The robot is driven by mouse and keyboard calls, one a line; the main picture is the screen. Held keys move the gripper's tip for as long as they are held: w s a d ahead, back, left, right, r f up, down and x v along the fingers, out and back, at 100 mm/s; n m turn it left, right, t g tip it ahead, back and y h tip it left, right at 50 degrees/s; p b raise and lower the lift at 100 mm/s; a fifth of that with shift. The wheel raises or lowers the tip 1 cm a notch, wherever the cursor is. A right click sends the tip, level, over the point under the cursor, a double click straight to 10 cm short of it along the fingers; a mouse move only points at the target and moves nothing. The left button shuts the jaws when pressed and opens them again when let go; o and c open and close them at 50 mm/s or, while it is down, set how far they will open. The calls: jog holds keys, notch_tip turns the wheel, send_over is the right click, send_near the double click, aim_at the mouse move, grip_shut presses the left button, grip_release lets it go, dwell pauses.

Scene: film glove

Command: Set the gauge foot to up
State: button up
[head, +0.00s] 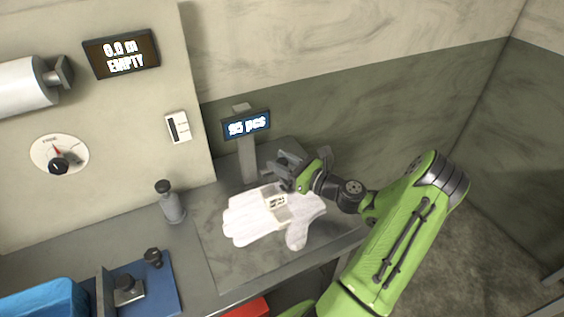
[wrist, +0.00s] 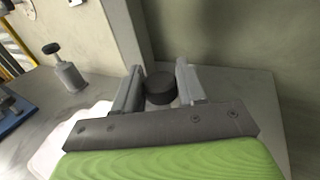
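No part is clearly marked as the gauge foot. A grey post (head: 247,160) with a blue display (head: 246,125) showing a number and "pcs" stands behind the white glove (head: 250,217). My gripper (head: 280,165) is beside the post, above the glove's far edge. In the wrist view a short dark round cap (wrist: 160,88), possibly the gauge foot's knob, lies between the two fingers of my gripper (wrist: 159,66). The cap nearly fills the gap. I cannot tell whether the fingers press on it. In the head view the gripper hides the cap.
A grey bottle (head: 172,203) with a dark top stands left of the glove. A blue plate (head: 145,290) with dark knobs and a blue bin (head: 45,300) are at front left. A dial (head: 59,154), a switch (head: 178,127) and an "EMPTY" display (head: 121,54) are on the wall.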

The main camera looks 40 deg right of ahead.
grip_shut()
notch_tip(320, 180, up, 9)
jog(key=p, duration=0.9)
jog(key=shift+p, duration=0.35)
jog(key=shift+f, duration=0.15)
jog(key=o, duration=0.7)
grip_release()
jog(key=shift+c, duration=0.2)
jog(key=s+d, duration=0.3)
jog(key=s, duration=1.2)
jog(key=shift+s, duration=0.25)
